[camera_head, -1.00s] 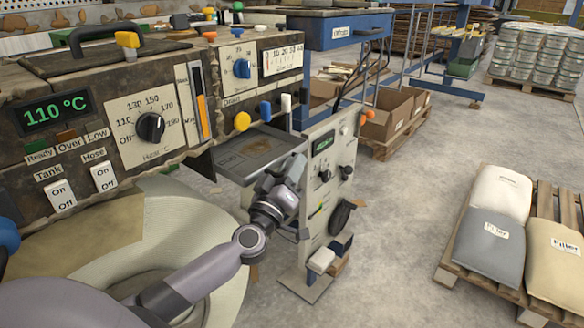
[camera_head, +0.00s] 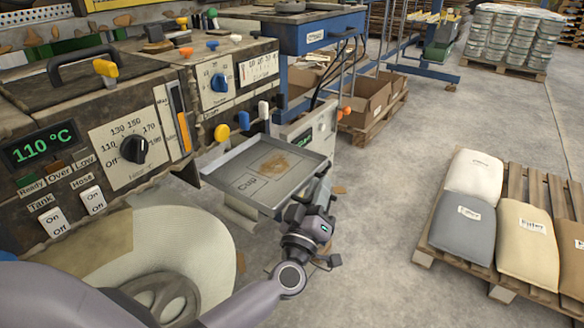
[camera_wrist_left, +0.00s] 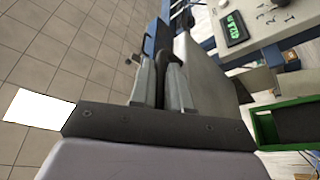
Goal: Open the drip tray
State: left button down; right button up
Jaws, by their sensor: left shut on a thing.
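The drip tray (camera_head: 297,178) is a shallow grey metal tray with a brown stain and a "Cup" label on its floor. In the head view it sticks well out from the machine front, below the yellow and blue knobs. My left gripper (camera_head: 319,192) is at the tray's outer edge, near its right corner, and is shut on that edge. In the left wrist view the fingers (camera_wrist_left: 165,75) are close together beside a grey metal surface; the exact grip is partly hidden. My right gripper is in neither view.
The machine's control panel (camera_head: 125,150) stands at left, reading 110 °C. A round pale drum (camera_head: 215,245) is below it. A panel box with a green display (camera_head: 302,138) is partly hidden behind the tray. Filled sacks on a pallet (camera_head: 435,250) stand at right. The floor between is clear.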

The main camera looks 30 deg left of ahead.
pick_arm(q)
jog(key=d, duration=0.5)
jog(key=shift+s+p, duration=0.2)
jog(key=shift+p, duration=0.2)
jog(key=c, duration=1.4)
grip_release()
jog(key=shift+c, duration=0.2)
jog(key=shift+s, duration=0.1)
jog(key=v, duration=0.7)
jog(key=shift+f, duration=0.1)
